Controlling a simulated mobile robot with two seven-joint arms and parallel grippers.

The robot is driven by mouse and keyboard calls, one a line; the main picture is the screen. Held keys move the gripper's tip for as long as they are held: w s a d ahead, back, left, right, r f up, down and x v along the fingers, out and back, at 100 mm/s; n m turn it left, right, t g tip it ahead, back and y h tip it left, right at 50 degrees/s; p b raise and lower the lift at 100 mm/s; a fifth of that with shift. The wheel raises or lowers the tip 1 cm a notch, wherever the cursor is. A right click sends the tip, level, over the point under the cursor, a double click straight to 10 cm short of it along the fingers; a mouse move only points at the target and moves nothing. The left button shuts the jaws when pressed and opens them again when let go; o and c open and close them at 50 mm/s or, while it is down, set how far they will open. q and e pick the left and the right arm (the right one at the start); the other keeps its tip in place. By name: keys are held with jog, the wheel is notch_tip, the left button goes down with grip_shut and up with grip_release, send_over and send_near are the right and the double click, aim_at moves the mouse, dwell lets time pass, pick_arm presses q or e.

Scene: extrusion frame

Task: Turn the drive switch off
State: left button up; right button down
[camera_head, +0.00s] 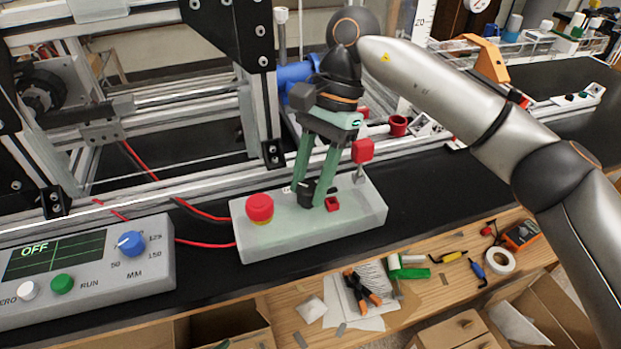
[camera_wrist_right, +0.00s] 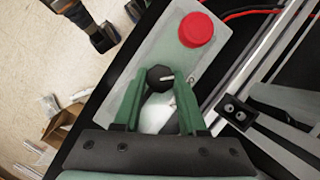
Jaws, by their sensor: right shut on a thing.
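A pale grey-green switch box (camera_head: 285,235) stands on the black surface. It carries a red mushroom button (camera_head: 260,208) at its left end. The drive switch, a black rotary knob (camera_wrist_right: 160,76) with a pale pointer line, sits mid-box in the right wrist view, where the red button (camera_wrist_right: 196,29) is above it. My right gripper (camera_head: 317,200) comes down from above with green fingers, shut on the knob, one finger on each side. The fingers partly hide the knob and its markings in the head view. My left gripper is not in view.
A control panel (camera_head: 150,285) at left has a display reading OFF, a blue dial and green and white buttons. The aluminium extrusion frame (camera_head: 190,165) rises behind the box. Red cables run left of the box. A wooden bench (camera_head: 420,310) with tools lies in front.

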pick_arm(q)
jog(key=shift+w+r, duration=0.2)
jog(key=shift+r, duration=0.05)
pick_arm(e)
jog(key=shift+c, duration=2.3)
grip_release()
pick_arm(q)
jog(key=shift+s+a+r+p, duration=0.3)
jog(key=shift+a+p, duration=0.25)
jog(key=shift+p, duration=0.35)
pick_arm(e)
jog(key=v, duration=1.2)
jog(key=shift+r, duration=0.25)
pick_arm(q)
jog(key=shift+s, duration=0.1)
pick_arm(e)
jog(key=shift+d, duration=0.1)
